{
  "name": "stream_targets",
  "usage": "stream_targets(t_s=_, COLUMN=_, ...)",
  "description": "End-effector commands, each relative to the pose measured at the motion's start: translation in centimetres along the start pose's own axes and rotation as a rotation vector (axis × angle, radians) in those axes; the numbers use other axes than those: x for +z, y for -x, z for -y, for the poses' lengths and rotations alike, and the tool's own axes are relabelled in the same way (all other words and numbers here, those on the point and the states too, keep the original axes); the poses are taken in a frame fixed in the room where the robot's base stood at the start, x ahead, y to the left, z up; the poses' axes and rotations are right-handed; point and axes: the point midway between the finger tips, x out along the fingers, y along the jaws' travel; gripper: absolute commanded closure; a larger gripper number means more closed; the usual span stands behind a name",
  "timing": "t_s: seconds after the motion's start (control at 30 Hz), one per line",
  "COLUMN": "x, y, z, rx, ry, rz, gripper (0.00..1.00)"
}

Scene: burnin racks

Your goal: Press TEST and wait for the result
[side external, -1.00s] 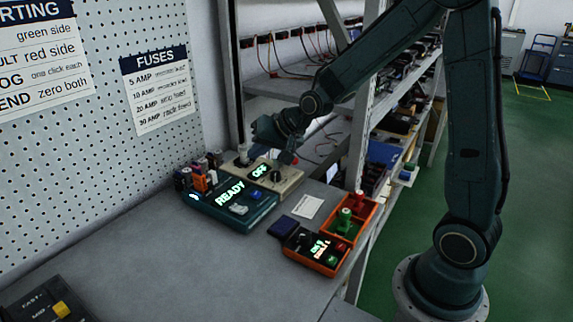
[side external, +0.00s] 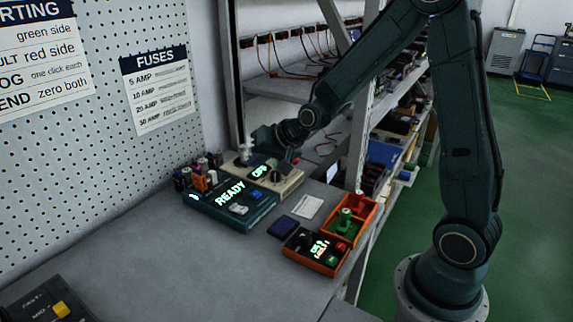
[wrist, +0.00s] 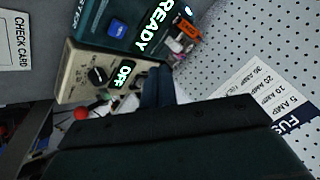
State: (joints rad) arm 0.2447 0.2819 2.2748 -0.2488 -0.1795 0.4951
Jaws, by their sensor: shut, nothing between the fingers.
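A teal tester (side external: 262,212) sits on the bench with a lit READY display (side external: 230,193), a pale button (side external: 239,209) and a blue button (side external: 256,195). In the wrist view the tester (wrist: 92,22) is at the top, its blue button (wrist: 117,28) visible. Which button is TEST is not legible. Behind it is a beige box (side external: 290,185) with a dark knob and a lit OFF display; the box also shows in the wrist view (wrist: 65,88). My gripper (wrist: 158,72) is shut and empty, above the beige box end, apart from the tester's buttons.
Several small coloured fuses (side external: 200,180) stand at the tester's left end. Orange bins (side external: 370,222) and an orange-edged unit (side external: 296,256) stand at the bench's right edge. A dark blue pad (side external: 282,227) and a check card (side external: 307,207) lie between. The front bench is largely clear.

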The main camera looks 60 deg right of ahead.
Motion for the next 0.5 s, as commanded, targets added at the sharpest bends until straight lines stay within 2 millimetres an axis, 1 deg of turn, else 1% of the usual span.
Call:
stream_targets(t_s=0.1, x=0.8, y=-0.9, z=-0.7, rx=0.002, ry=-0.002, rz=0.004, gripper=1.0)
stream_targets(t_s=0.5, x=2.7, y=-3.6, z=-2.7, rx=0.002, ry=-0.002, rz=0.002, gripper=1.0)
